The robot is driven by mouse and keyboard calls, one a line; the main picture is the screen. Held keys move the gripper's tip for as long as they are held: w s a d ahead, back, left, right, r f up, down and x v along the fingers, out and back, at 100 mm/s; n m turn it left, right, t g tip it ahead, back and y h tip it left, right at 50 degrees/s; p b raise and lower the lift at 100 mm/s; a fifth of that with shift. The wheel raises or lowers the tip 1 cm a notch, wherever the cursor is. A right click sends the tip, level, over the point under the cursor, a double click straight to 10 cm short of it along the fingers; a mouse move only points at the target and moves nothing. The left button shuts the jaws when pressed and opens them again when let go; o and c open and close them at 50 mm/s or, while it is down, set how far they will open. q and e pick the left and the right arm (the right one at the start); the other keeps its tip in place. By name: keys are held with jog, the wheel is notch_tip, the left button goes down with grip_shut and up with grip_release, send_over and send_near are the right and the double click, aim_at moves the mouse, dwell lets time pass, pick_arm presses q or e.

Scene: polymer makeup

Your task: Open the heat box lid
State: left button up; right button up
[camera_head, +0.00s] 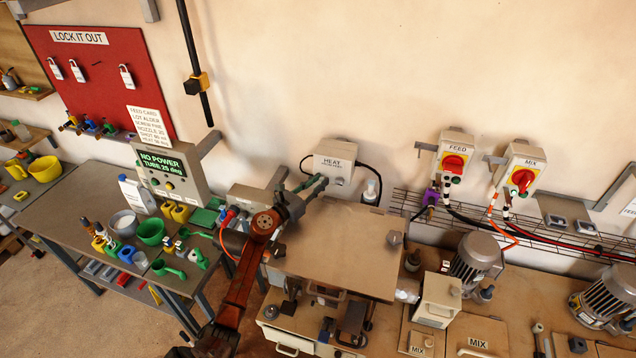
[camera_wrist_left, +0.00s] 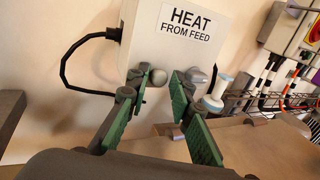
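The heat box (camera_head: 338,162) is a pale box on the back wall, labelled HEAT. In the left wrist view its front (camera_wrist_left: 178,35) reads "HEAT FROM FEED", and it looks closed. A grey rounded knob (camera_wrist_left: 158,77) shows at its lower edge between my fingertips, and another grey knob (camera_wrist_left: 196,75) shows by the right finger. My left gripper (camera_head: 316,186) has green-padded fingers and reaches to the box's lower front. In the wrist view the left gripper (camera_wrist_left: 163,85) is open, its fingers apart. I cannot tell whether it touches the knob. My right gripper is not in view.
A beige tabletop (camera_head: 335,245) lies below the box. A black cable (camera_wrist_left: 65,65) loops from its left side. A white-capped bottle (camera_head: 371,190) stands close on its right. A display panel (camera_head: 168,168) stands left; FEED (camera_head: 453,165) and MIX (camera_head: 520,178) switch boxes hang right.

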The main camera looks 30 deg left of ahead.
pick_arm(q)
jog(key=shift+c, duration=0.3)
grip_shut()
jog(key=shift+d, duration=0.1)
